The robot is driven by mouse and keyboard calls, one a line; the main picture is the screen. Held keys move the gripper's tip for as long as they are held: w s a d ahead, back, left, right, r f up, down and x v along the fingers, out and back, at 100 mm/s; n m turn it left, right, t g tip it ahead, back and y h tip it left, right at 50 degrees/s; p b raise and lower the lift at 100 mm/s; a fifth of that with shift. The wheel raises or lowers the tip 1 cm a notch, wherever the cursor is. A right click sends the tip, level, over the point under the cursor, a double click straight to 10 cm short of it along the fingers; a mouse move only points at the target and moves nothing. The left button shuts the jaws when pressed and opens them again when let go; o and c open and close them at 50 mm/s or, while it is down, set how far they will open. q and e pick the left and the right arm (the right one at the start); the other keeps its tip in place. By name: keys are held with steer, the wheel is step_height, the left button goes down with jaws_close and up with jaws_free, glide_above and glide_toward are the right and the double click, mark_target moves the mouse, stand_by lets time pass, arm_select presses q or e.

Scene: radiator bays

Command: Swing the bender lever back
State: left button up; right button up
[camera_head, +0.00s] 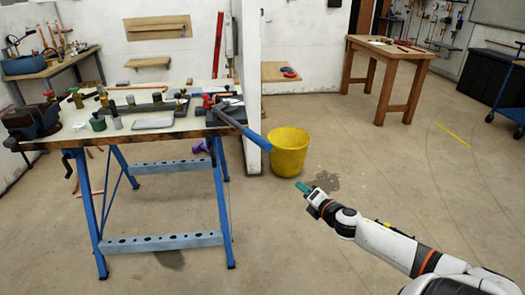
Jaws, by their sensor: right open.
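The pipe bender is at the right end of the workbench. Its blue lever (241,127) slants down to the right and sticks out past the bench edge, in front of the dividing wall. The red part of the bender (211,101) sits on the bench top at the lever's upper left end. My right gripper (301,186) is open, with green fingertips. In the picture it is below and to the right of the lever's free end, apart from it, with floor behind. My left gripper is not in view.
The workbench (100,135) has blue legs and carries a vise (35,121) and several small fittings. A yellow bucket (289,153) stands on the floor near the lever's end. A wooden table (388,50) stands at the back right. The floor between is mostly clear.

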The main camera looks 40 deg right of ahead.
mark_target(263, 144)
steer(key=w+a+r+n+t+y, duration=0.1)
steer(key=w+a+r+n+t, duration=0.15)
steer(key=r, duration=0.45)
steer(key=w+a+r+n+t+y, duration=0.1)
steer(key=a+r+n+y, duration=0.1)
steer(key=a+r+n, duration=0.3)
steer(key=shift+m+g, duration=0.25)
steer(key=shift+m, duration=0.2)
steer(key=shift+w+d+r+p, duration=0.15)
steer(key=shift+w+d, duration=0.2)
steer(key=shift+w, duration=1.6)
steer(key=shift+w+d+r+p, duration=0.1)
steer(key=shift+w+d, duration=0.25)
steer(key=shift+w, duration=1.6)
steer(key=shift+w+d+r+p, duration=0.15)
steer(key=shift+w+d, duration=0.2)
steer(key=shift+w, duration=1.6)
steer(key=shift+c, duration=0.4)
jaws_close()
